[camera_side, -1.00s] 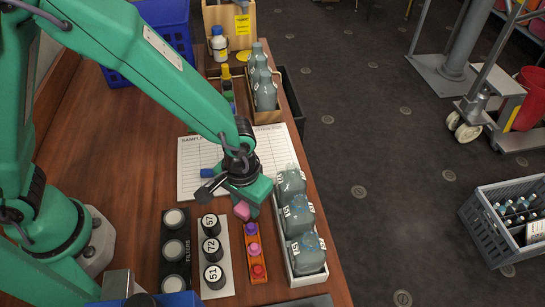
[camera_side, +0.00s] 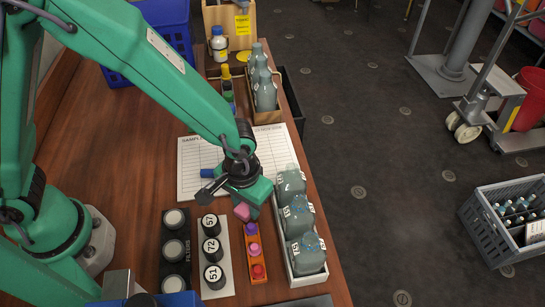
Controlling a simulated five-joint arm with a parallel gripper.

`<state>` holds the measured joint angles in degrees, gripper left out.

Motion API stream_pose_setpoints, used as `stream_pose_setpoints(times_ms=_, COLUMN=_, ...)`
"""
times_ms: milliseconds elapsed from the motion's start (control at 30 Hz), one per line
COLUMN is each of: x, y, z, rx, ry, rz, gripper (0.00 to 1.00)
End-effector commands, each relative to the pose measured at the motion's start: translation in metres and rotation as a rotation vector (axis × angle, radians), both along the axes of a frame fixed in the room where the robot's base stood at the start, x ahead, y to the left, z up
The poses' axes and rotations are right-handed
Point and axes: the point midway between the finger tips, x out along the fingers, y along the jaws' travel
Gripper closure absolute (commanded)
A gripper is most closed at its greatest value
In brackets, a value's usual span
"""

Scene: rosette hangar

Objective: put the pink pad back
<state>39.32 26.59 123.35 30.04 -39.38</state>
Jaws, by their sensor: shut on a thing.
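My gripper (camera_side: 243,203) is shut on the pink pad (camera_side: 242,212), which shows below the jaws. It is held just above the far end of an orange strip (camera_side: 257,291). The strip carries a purple piece (camera_side: 250,229), a pink piece (camera_side: 254,249) and a red piece (camera_side: 258,271) in a row. The pad appears apart from the purple piece, but I cannot tell its exact height. The jaw tips are partly hidden by the gripper body.
A white tray of bottles (camera_side: 322,277) stands close at the right. A white strip with numbered black caps (camera_side: 226,270) and a black filter rack (camera_side: 187,266) lie left. A printed sheet (camera_side: 192,183) lies behind. A bottle crate (camera_side: 278,120) stands farther back.

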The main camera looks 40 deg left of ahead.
Motion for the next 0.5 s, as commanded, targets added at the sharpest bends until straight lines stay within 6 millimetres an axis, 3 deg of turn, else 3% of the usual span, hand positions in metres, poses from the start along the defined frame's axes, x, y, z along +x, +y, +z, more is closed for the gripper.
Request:
stream_pose_setpoints(times_ms=33, x=-0.0007, y=0.0006, z=-0.0114, rx=0.000, ry=0.000, rz=0.000, gripper=0.67)
stream_pose_setpoints(times_ms=133, x=-0.0009, y=0.0008, z=-0.0115, rx=0.001, ry=0.001, rz=0.000, gripper=0.50)
stream_pose_setpoints(times_ms=500, x=-0.0009, y=0.0008, z=-0.0032, rx=0.000, ry=0.000, rz=0.000, gripper=0.48)
